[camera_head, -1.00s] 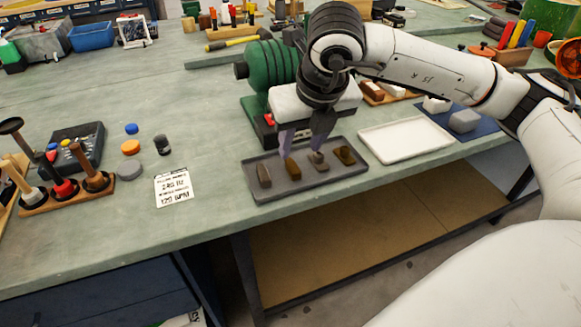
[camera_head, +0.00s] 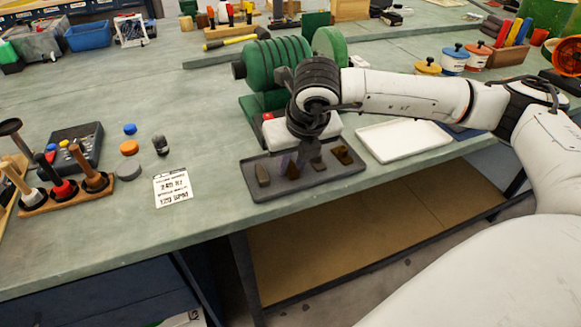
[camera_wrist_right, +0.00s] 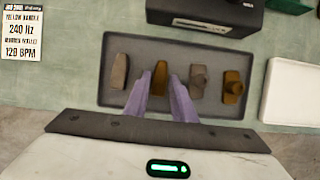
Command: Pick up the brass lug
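The brass lug (camera_wrist_right: 159,78) is a small golden-brown block, second from the left in a dark grey tray (camera_wrist_right: 147,43). It also shows in the head view (camera_head: 293,172), partly behind my fingers. My right gripper (camera_wrist_right: 158,84) points down at it, with its two purple-grey fingers apart, one on each side of the lug. I cannot tell whether the fingers touch it. A plain grey lug (camera_wrist_right: 119,72) lies to its left. A grey knobbed piece (camera_wrist_right: 198,83) and a darker brown knobbed piece (camera_wrist_right: 233,88) lie to its right. My left gripper is not in view.
A white tray (camera_head: 404,141) stands right of the grey tray. A green ribbed machine (camera_head: 276,64) stands behind it. A printed card (camera_head: 173,188) lies to the left, with a rack of handled tools (camera_head: 64,196) farther left. The bench's front edge runs close before the tray.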

